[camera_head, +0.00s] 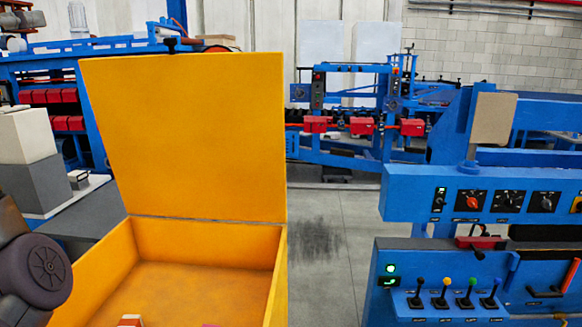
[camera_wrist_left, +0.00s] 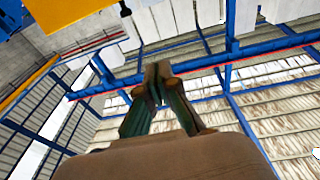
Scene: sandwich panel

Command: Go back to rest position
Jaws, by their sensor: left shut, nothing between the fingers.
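My left gripper (camera_wrist_left: 157,78) shows in the left wrist view with its two fingers meeting at the tips, shut and empty. It points up toward the roof beams, with nothing near its fingertips. In the head view, a dark rounded part of my left arm is at the lower left edge, beside the open yellow box (camera_head: 190,240). The fingers cannot be made out there. My right gripper is in neither view.
The box's yellow lid (camera_head: 190,135) stands raised. Small items, partly cut off, lie inside at the bottom edge. A blue control panel (camera_head: 425,272) with levers and knobs stands at the right. Grey floor (camera_head: 325,255) is clear between box and panel.

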